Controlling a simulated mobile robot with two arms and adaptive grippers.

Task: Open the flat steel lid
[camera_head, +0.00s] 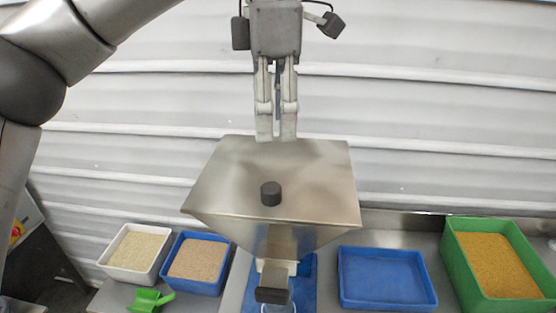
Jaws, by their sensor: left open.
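The flat steel lid (310,175) lies shut on top of the steel hopper (300,236) in the middle of the view. A short black knob (270,193) stands up from the lid, nearer its front edge. My left gripper (276,138) points down at the lid's back edge in the picture. It is open and empty, with its two fingers fairly close together. Its fingertips show above the knob in the picture, and I cannot tell how high they are over the lid. My right gripper is not in view.
A white tray (116,274) and a blue tray (207,288) with grain stand left, near a green scoop (146,301). An empty blue tray (385,277) and a green crate (468,283) of yellow grain stand right. A dark handle (272,295) shows below the hopper. A corrugated wall is behind.

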